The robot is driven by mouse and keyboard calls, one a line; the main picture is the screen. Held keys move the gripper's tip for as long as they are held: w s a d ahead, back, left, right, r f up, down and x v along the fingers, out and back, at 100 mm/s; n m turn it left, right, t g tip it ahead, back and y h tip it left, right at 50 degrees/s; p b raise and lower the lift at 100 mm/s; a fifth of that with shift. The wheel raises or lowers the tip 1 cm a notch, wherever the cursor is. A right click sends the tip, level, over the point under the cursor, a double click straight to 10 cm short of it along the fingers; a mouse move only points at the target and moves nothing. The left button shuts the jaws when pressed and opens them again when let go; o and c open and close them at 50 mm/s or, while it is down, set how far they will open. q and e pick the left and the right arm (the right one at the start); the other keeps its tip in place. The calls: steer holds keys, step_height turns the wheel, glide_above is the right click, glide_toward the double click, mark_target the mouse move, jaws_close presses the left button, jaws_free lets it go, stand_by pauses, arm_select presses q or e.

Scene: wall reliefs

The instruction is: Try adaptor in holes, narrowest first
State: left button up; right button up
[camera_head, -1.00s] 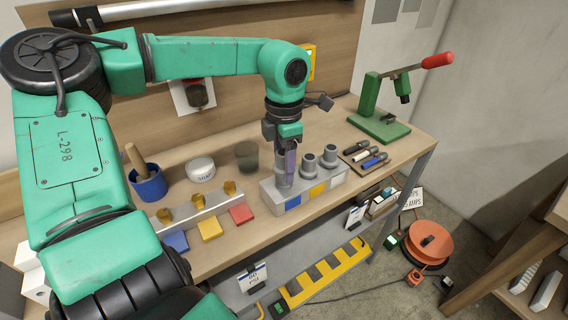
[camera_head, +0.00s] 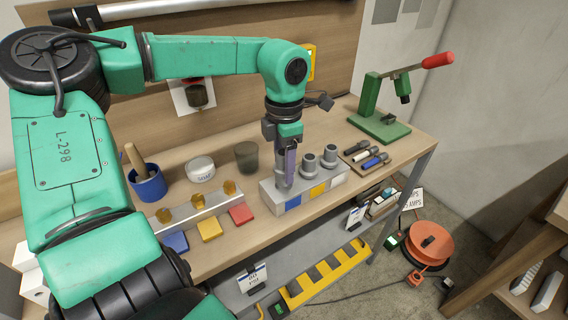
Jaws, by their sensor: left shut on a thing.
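A grey block (camera_head: 276,198) stands on the bench with blue, yellow and white labels along its front. Two grey cylindrical sockets with dark openings stand up from it, a middle one (camera_head: 309,165) and a right one (camera_head: 329,157). My left gripper (camera_head: 286,172) points down over the blue-labelled left end of the block. It is shut on the adaptor, which the fingers mostly hide. I cannot tell how far the adaptor sits in the left hole. My right gripper is not in view.
Right of the block lies a dark mat with several handled tools (camera_head: 368,158), and behind it a green lever press (camera_head: 382,120). To the left are a blue pot (camera_head: 149,188), a white tin (camera_head: 200,170), a dark cup (camera_head: 247,157) and a rack with brass pieces (camera_head: 196,209).

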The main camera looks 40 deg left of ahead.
arm_select(q)
steer(key=shift+f, duration=0.1)
steer(key=shift+f+b, duration=0.35)
steer(key=shift+b, duration=0.05)
steer(key=shift+f+b, duration=1.05)
steer(key=shift+f, duration=0.2)
steer(key=o, duration=1.4)
steer(key=shift+o, duration=0.2)
steer(key=shift+r, duration=0.1)
step_height(320, 180, up, 14)
steer(key=shift+r, duration=0.2)
